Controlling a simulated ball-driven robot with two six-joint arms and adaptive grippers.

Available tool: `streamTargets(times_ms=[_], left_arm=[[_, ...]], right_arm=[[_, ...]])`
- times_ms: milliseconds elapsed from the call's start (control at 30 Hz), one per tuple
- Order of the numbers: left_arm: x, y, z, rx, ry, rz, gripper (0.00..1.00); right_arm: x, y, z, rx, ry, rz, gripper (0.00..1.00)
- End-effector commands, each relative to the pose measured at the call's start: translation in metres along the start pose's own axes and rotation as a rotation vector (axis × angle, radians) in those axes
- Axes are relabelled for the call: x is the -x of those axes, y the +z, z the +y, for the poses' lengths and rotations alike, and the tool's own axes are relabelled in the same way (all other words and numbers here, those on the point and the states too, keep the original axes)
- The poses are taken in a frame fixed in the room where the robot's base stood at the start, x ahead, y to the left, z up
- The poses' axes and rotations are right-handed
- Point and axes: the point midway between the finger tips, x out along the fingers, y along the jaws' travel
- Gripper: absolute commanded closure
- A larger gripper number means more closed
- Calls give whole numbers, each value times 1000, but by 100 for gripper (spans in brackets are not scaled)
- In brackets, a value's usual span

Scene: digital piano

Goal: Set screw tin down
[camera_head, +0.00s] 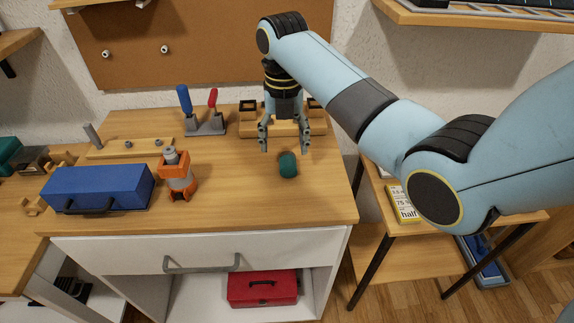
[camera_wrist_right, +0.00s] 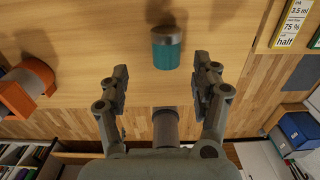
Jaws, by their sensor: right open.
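The screw tin is a small teal cylinder (camera_head: 288,165) on the wooden worktop (camera_head: 240,205), towards its right side. In the right wrist view the tin (camera_wrist_right: 167,50) shows its teal side and a grey lid, just beyond the fingertips and between their lines. My right gripper (camera_head: 285,148) points down above the worktop, behind the tin in the head view. It is open and empty, with a clear gap between its fingers and the tin. The right wrist view also shows the spread fingers (camera_wrist_right: 160,76). My left gripper is not in view.
An orange tool (camera_head: 177,177) and a blue toolbox (camera_head: 98,188) stand left of the tin. A holder with blue and red handles (camera_head: 206,122) and a wooden rack (camera_head: 250,130) stand at the back. The worktop's front right is clear. A red box (camera_head: 262,288) sits below.

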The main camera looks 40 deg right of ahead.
Motion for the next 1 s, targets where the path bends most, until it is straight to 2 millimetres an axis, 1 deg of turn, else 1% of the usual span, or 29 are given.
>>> streamTargets(times_ms=[33, 167, 233, 333, 400, 500, 733, 767, 1000], left_arm=[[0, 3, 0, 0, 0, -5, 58], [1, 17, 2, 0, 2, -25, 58], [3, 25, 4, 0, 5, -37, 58], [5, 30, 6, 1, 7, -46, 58], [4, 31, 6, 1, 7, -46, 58], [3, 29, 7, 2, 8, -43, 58], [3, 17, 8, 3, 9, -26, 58], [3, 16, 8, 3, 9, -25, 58], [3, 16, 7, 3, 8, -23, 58]], right_arm=[[-6, 0, 0, 0, 0, 1, 35], [-15, 0, -2, 0, -1, 0, 35], [-24, 1, -4, -1, -2, 2, 35], [-40, 4, -9, -2, -3, 3, 35], [-51, 4, -8, -2, -1, 2, 35], [-60, 4, -8, -1, -1, 0, 35], [-62, 4, -8, -1, 0, -1, 35], [-62, 4, -8, -1, 0, -1, 36], [-62, 4, -8, -1, 0, -1, 68]])
